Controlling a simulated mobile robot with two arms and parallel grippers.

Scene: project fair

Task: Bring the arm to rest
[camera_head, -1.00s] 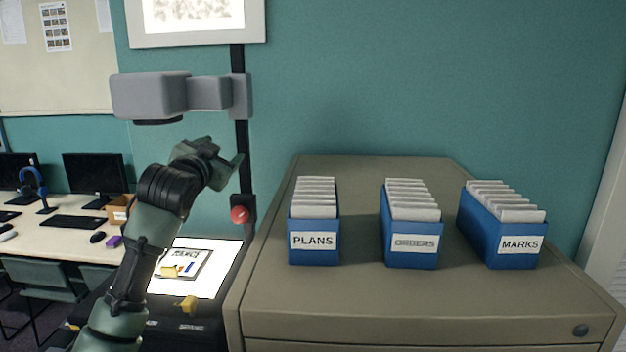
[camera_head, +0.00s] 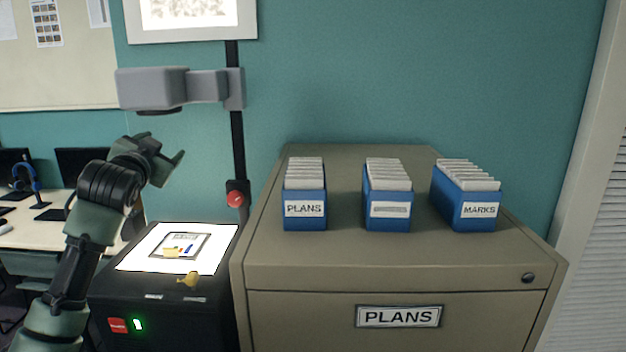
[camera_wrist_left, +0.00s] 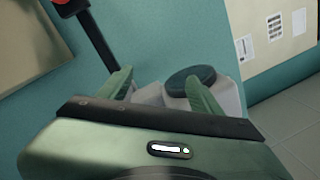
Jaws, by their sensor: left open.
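My left gripper (camera_head: 168,160) is raised at the left of the head view, in front of the teal wall and below the grey overhead scanner head (camera_head: 160,88). Its fingers are apart and nothing shows between them. In the left wrist view the two green fingers of my left gripper (camera_wrist_left: 160,88) stand apart, with the grey scanner head and its dark round lens (camera_wrist_left: 190,80) beyond them. My right gripper is in neither view.
A cabinet (camera_head: 400,262) at right bears blue card boxes PLANS (camera_head: 305,222), a middle one (camera_head: 388,224) and MARKS (camera_head: 462,222). A black post (camera_head: 238,150) holds a red knob (camera_head: 235,199).

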